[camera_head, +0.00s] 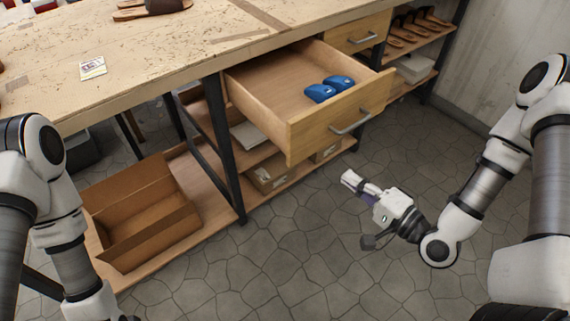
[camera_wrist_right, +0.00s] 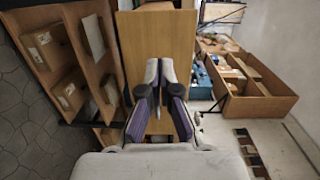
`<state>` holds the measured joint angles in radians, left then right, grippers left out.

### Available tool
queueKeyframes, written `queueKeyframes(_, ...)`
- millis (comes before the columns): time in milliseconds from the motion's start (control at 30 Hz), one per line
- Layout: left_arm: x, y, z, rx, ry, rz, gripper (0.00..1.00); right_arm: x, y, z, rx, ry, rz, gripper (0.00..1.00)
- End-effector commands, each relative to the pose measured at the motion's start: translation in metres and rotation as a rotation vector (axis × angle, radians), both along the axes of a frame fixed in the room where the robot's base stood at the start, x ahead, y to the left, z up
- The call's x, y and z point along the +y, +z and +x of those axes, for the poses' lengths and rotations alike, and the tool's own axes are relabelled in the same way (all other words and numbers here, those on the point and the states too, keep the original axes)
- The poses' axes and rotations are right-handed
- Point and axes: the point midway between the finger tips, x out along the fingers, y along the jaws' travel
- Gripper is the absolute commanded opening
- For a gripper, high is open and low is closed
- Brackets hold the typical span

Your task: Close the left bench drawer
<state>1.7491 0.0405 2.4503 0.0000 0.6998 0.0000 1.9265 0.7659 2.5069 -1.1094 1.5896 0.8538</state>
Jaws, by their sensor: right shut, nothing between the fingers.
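The left bench drawer (camera_head: 305,142) is pulled out of the bench, with its wooden front facing the aisle. A metal bar handle (camera_head: 351,121) is on its front. Two blue rounded objects (camera_head: 320,93) lie inside it. My right gripper (camera_head: 350,180) is shut and empty, in front of and below the drawer front, apart from it in the head view. In the right wrist view, the closed fingers (camera_wrist_right: 160,76) point toward a plain wooden panel (camera_wrist_right: 180,45), which appears to be the drawer front. My left arm is at the lower left, with its gripper out of frame.
A second drawer (camera_head: 357,33), to the right under the benchtop (camera_head: 130,50), is shut. An open cardboard box (camera_head: 150,225) sits on the lower shelf at left. Sandals (camera_head: 408,27) stand on a rack at upper right. The stone floor (camera_head: 300,255) before the bench is clear.

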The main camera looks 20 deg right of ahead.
Motion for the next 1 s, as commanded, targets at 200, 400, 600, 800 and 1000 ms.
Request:
queueKeyframes(200,0.000,-0.036,0.001,-0.002,-0.001,0.000,1.00,-0.023,-0.024,0.006,-0.033,-0.081,0.029,0.00)
queueKeyframes(400,0.000,-0.051,0.001,-0.002,-0.001,0.000,1.00,-0.015,-0.026,0.022,-0.037,-0.072,0.023,0.00)
queueKeyframes(600,0.000,-0.096,0.000,-0.001,-0.001,0.000,1.00,0.001,-0.031,0.058,-0.042,-0.071,0.020,0.00)
queueKeyframes(800,0.000,-0.104,0.001,-0.001,-0.001,0.000,1.00,0.017,-0.021,0.098,-0.036,-0.072,0.016,0.00)
queueKeyframes(1000,0.000,-0.104,0.001,-0.002,-0.001,0.000,1.00,0.029,-0.021,0.128,-0.034,-0.075,0.021,0.00)
